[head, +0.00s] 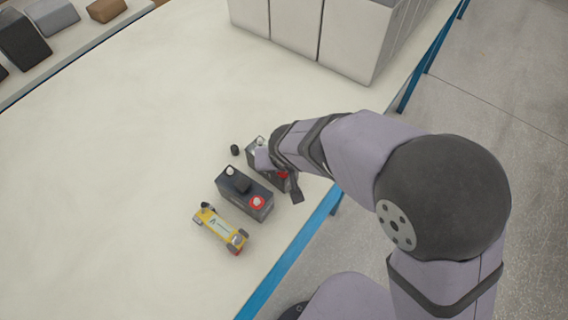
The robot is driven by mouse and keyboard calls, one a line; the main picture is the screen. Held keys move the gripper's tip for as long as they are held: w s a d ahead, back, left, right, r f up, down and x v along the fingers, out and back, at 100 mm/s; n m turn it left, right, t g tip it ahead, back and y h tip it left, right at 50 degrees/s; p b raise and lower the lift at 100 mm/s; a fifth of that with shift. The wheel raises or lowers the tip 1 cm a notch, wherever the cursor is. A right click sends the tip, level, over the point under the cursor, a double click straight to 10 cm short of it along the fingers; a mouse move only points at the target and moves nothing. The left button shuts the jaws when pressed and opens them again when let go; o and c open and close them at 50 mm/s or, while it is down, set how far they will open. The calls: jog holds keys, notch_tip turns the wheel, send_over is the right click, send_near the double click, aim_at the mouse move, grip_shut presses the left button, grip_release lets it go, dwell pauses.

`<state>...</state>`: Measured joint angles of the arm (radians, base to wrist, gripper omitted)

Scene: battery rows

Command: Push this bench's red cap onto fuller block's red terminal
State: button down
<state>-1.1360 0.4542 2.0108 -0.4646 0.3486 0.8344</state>
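Two dark battery blocks stand side by side on the bench. The nearer block (232,195) shows fully, with a pale post at its upper left end, a black part in the middle and a red round piece (258,202) with a pale centre at its right end. The farther block (251,152) is partly hidden by my arm. A red piece (283,175) shows at its right end, beside my gripper (284,183). I cannot tell if that piece is a loose cap or a terminal, nor whether my gripper holds it. A dark finger points down there; the finger gap is hidden. Fill levels cannot be read.
A small black cap (235,150) lies left of the farther block. A yellow device with dark ends (220,228) lies in front of the nearer block. Large grey boxes (320,35) stand at the back. The pale bench (110,180) is clear at left; its blue edge (290,262) runs at right.

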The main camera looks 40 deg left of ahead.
jog(key=shift+f, duration=0.1)
jog(key=c, duration=1)
grip_release()
jog(key=shift+r+p, duration=2.6)
jog(key=shift+r, duration=0.95)
